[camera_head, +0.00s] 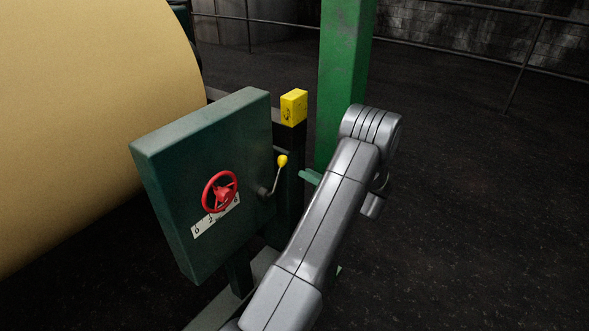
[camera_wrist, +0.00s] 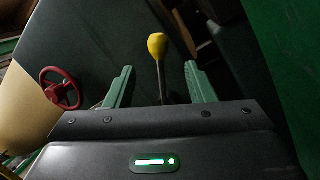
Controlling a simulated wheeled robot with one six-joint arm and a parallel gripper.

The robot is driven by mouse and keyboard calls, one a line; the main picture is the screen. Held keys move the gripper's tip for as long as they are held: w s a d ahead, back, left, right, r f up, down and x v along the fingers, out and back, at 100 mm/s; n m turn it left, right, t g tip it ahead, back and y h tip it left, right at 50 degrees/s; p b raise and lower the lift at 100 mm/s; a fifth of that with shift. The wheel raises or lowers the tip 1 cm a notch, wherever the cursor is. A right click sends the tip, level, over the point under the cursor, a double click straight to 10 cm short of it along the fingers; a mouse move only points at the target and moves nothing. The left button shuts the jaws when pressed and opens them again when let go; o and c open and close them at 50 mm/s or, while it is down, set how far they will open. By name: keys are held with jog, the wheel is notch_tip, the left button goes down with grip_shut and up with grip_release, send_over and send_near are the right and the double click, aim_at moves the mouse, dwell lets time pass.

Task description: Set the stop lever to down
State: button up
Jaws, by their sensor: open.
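The stop lever (camera_head: 280,167) has a yellow knob on a thin metal rod, at the right side of the dark green control box (camera_head: 180,180). In the head view its rod slants up and its knob is at the top. In the wrist view the lever (camera_wrist: 158,56) shows between the two green fingers of my gripper (camera_wrist: 160,82), its knob beyond the fingertips. My gripper is open. Neither finger visibly touches the rod. In the head view my arm hides most of the gripper; one green finger (camera_head: 311,177) shows right of the lever.
A red handwheel (camera_head: 220,191) with a number scale below it is on the box's front face. A yellow box (camera_head: 293,107) sits behind the lever. A green post (camera_head: 343,70) stands behind my arm, and a large tan roll (camera_head: 80,110) fills the left. Floor at right is clear.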

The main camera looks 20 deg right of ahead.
aim_at(283, 161)
jog(key=shift+v, duration=1.75)
jog(key=shift+w, duration=0.1)
jog(key=p+x, duration=0.1)
jog(key=x, duration=1.2)
jog(key=shift+w+a+r, duration=0.1)
jog(key=shift+w+a, duration=0.1)
jog(key=shift+a, duration=0.15)
jog(key=shift+s+d, duration=0.1)
